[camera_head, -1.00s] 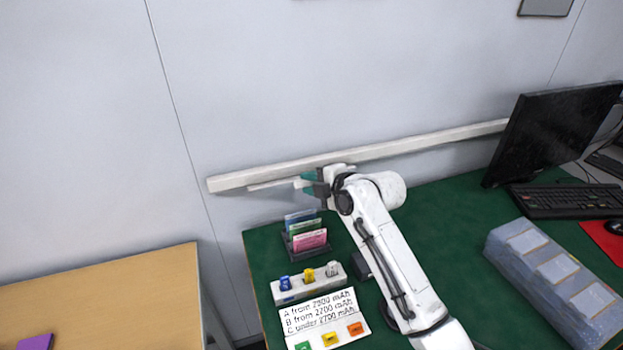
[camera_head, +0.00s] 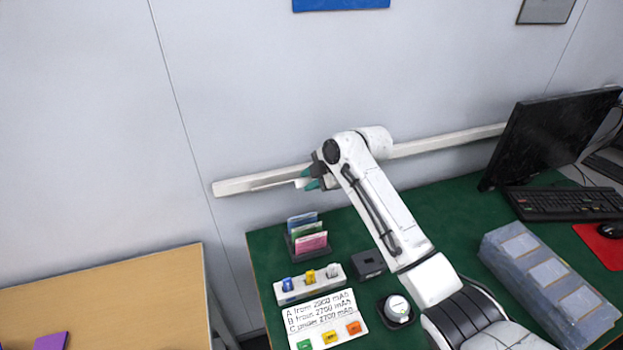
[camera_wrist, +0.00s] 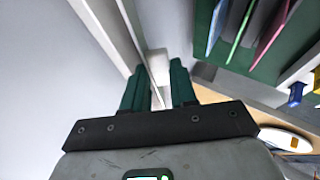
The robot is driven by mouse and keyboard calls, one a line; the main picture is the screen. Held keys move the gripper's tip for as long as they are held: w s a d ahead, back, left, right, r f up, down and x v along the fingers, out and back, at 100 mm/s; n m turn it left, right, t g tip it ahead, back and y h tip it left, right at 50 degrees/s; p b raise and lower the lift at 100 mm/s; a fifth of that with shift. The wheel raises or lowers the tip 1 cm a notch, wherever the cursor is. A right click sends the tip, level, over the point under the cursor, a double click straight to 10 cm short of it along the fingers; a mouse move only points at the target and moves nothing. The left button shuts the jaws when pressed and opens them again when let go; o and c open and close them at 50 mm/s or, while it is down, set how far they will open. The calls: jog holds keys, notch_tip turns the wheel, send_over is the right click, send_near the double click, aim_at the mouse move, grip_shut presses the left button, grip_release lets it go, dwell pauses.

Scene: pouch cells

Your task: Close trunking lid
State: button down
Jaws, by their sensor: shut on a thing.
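The white trunking (camera_head: 235,186) runs along the wall behind the green table, and its right part passes behind the monitor. A thin white strip, the lid (camera_head: 272,184), lies along the front of the trunking's left part. My gripper (camera_head: 306,180), with green fingers, is at the strip's right end. In the wrist view my gripper (camera_wrist: 160,88) is shut on the lid (camera_wrist: 157,64), whose pale edge shows between the fingers. The trunking (camera_wrist: 122,30) runs close beside the left finger. I cannot tell whether the lid touches the trunking.
A rack of coloured cards (camera_head: 307,236) stands below the gripper. A holder with small coloured blocks (camera_head: 308,283) and a white sign (camera_head: 318,312) are nearer. A monitor (camera_head: 550,135) and a bluish box (camera_head: 550,285) are at right. A wooden table (camera_head: 110,300) is at left.

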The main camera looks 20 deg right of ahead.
jog(key=shift+s+f, duration=0.1)
jog(key=shift+f, duration=0.1)
jog(key=c, duration=1.1)
grip_release()
jog(key=shift+o, duration=0.8)
jog(key=shift+r, duration=0.1)
jog(key=shift+r, duration=0.2)
